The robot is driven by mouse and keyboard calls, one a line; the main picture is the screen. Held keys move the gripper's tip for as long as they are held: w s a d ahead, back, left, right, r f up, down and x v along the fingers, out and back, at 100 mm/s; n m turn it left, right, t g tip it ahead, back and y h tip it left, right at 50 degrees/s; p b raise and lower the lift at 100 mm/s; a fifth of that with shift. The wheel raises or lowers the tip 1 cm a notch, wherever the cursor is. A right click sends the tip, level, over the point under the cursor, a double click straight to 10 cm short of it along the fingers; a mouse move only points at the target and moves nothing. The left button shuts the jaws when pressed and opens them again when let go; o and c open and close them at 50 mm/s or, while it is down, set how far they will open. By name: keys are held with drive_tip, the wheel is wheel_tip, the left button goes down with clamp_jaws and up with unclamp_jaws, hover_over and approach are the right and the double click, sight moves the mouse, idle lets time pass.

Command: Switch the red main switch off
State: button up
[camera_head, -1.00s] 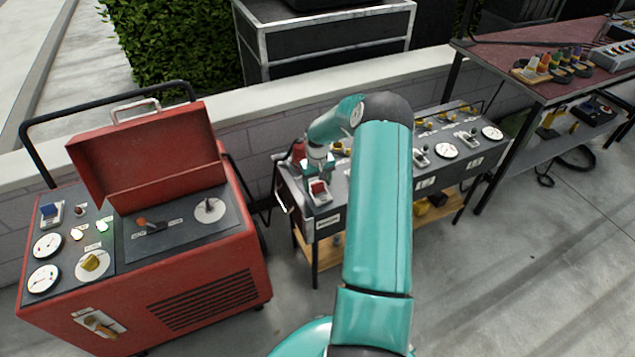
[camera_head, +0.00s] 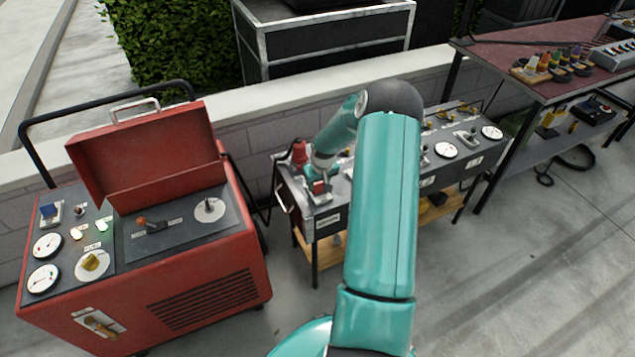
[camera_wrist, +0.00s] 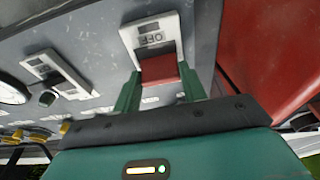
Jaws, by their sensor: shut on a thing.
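The red main switch (camera_wrist: 160,70) is a red rocker in a pale frame on the dark panel, with an "OFF" label (camera_wrist: 152,38) beside it in the wrist view. In the head view the switch (camera_head: 318,188) is at the left end of the grey panel table. My gripper (camera_wrist: 158,92) has its two green fingers on either side of the red rocker, and they are shut on it. In the head view my gripper (camera_head: 319,178) is right over the switch and partly hides it.
A red generator cart (camera_head: 210,285) with an open lid stands at left. Other switches and dials (camera_head: 446,150) line the panel table, partly behind my arm. A red-topped bench (camera_head: 500,60) stands at right. A red dome-shaped thing (camera_head: 299,152) stands just behind the switch.

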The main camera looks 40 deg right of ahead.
sight(319, 190)
drive_tip(key=t, duration=0.1)
drive_tip(key=s+t, duration=0.1)
drive_tip(key=t, duration=0.1)
drive_tip(key=s+t+h, duration=0.1)
drive_tip(key=shift+a+f+t, duration=0.15)
drive_tip(key=shift+a+t, duration=0.1)
drive_tip(key=shift+t, duration=0.05)
drive_tip(key=shift+s+a+f+t+h, duration=0.1)
drive_tip(key=shift+s+f+t+h, duration=0.2)
drive_tip(key=shift+t, duration=0.7)
drive_tip(key=shift+s+a+f+t+h, duration=0.1)
drive_tip(key=shift+s+t+h, duration=0.25)
drive_tip(key=shift+t, duration=0.65)
drive_tip(key=o, duration=1)
drive_tip(key=shift+s+r, duration=0.1)
drive_tip(key=v, duration=1.3)
drive_tip(key=shift+s+a+r, duration=0.15)
drive_tip(key=shift+s, duration=0.1)
